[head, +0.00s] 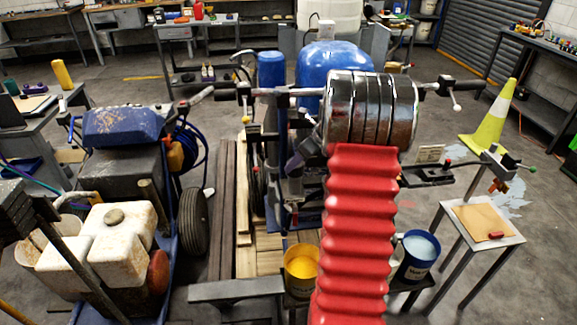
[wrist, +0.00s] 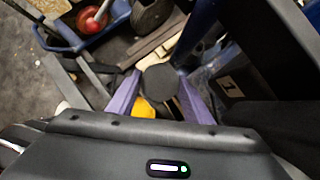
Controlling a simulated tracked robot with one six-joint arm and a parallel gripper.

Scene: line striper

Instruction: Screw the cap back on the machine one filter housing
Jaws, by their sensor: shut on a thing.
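In the wrist view my gripper (wrist: 158,97) has its two purple fingers on either side of a dark round cap (wrist: 160,82), shut on it. The cap's flat top faces the camera. In the head view the blue machine (head: 335,68) stands in the middle, partly behind my red and chrome arm. The gripper and cap cannot be made out clearly there.
Another striper with a blue cover (head: 122,126) and white tanks stands at left. A yellow bucket (head: 301,268) and a blue paint can (head: 417,254) stand low by my arm. A small table (head: 468,245) and a yellow cone (head: 490,122) are at right.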

